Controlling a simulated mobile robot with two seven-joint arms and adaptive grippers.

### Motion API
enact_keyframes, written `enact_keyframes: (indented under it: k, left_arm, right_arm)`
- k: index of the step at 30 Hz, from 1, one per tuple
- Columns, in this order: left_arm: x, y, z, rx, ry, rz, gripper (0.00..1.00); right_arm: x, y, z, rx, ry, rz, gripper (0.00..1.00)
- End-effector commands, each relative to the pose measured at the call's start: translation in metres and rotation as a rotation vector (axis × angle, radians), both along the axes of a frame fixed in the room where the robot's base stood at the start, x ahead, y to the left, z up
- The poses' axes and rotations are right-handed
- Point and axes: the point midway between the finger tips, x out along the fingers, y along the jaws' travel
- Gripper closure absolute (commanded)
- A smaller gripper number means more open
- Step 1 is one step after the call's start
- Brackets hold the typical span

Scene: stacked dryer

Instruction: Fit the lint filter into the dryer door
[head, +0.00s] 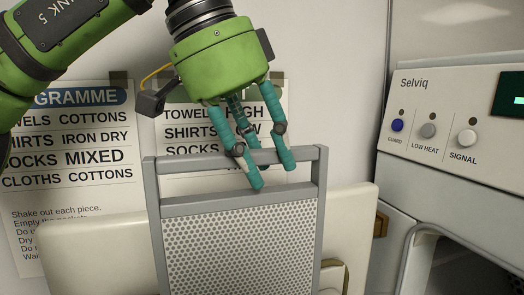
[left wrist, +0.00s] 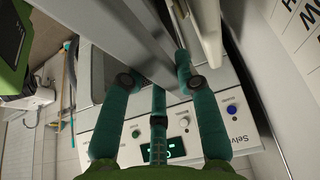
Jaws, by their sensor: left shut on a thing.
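The lint filter (head: 242,245) is a grey rectangular frame with a perforated mesh panel and an open slot under its top bar. My left gripper (head: 270,168), with teal fingers, is shut on that top bar from above. The filter hangs upright; its lower end is cut off by the picture edge. In the left wrist view the filter (left wrist: 132,38) is a grey shape between the fingers. The cream dryer door (head: 350,215) stands open behind the filter, which hides much of it. Whether filter and door touch I cannot tell. My right gripper is not in view.
The dryer's control panel (head: 450,120), with knobs and a display, is at the right. Printed posters (head: 70,180) hang on the wall behind. The panel also shows in the left wrist view (left wrist: 206,118).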

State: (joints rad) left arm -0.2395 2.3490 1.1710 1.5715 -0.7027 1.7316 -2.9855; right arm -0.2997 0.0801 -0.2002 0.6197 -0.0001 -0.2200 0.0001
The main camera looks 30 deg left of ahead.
Motion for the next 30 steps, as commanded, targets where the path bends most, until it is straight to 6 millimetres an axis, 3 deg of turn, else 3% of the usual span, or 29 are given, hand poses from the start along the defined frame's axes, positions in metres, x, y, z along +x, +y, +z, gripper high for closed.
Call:
enact_keyframes:
  k: [30]
  left_arm:
    - [0.0,0.0,-0.017,-0.001,-0.001,0.0,1.0]
  right_arm:
    - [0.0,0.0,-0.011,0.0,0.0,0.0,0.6]
